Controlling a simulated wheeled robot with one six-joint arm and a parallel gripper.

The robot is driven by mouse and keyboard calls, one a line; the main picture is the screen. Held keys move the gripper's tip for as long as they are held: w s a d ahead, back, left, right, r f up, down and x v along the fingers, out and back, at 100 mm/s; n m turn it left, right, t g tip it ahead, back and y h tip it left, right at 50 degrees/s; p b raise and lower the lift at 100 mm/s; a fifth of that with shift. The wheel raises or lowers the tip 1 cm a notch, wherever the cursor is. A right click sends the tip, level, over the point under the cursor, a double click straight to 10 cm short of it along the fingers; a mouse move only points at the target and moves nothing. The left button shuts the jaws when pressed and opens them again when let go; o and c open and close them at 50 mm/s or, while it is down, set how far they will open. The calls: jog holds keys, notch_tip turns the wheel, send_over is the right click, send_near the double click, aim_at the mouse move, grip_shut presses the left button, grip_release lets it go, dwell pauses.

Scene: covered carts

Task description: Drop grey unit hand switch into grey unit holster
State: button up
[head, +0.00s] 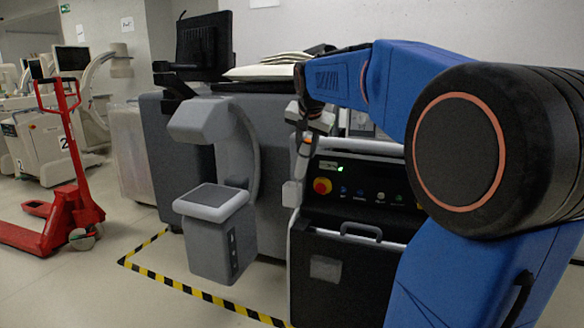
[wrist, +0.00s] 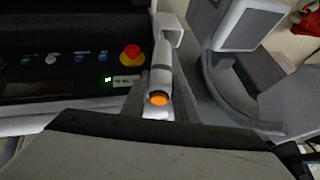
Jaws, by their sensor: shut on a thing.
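The hand switch (head: 306,146) is a slim grey stick at the left corner of the black-fronted console. In the wrist view the hand switch (wrist: 160,70) shows its orange button end toward me. My gripper (head: 314,120) is shut at its upper end and partly hidden by my arm. A small pale holster (head: 292,193) is at the console's left edge, below the switch. A pale bracket-like piece, seemingly the holster (wrist: 175,28), shows beyond the switch in the wrist view. I cannot tell whether the switch's lower end is inside it. The fingertips are not clear.
The console panel has a red stop button (head: 323,186) beside the holster and a pale top rail (head: 362,147). A grey C-arm (head: 215,205) stands close on the left. A red pallet jack (head: 66,190) is farther left. Striped floor tape (head: 190,290) runs in front.

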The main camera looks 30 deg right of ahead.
aim_at(292, 169)
jog(key=w+f, duration=0.1)
jog(key=f, duration=0.1)
jog(key=w+f, duration=0.1)
jog(key=f, duration=0.1)
jog(key=w+f, duration=0.1)
jog(key=f, duration=0.1)
jog(key=shift+w+a, duration=0.15)
jog(key=shift+a, duration=0.2)
jog(key=shift+w+a+r+n+g+h, duration=0.15)
jog(key=shift+w+r+g, duration=0.05)
jog(key=shift+w+g, duration=0.6)
jog(key=shift+w+a+r+n+g+h, duration=0.15)
jog(key=shift+w+r+g, duration=0.05)
jog(key=shift+w+g, duration=0.55)
jog(key=shift+f, duration=1.35)
jog(key=shift+f, duration=0.65)
jog(key=o, duration=1.1)
jog(key=shift+o, duration=0.2)
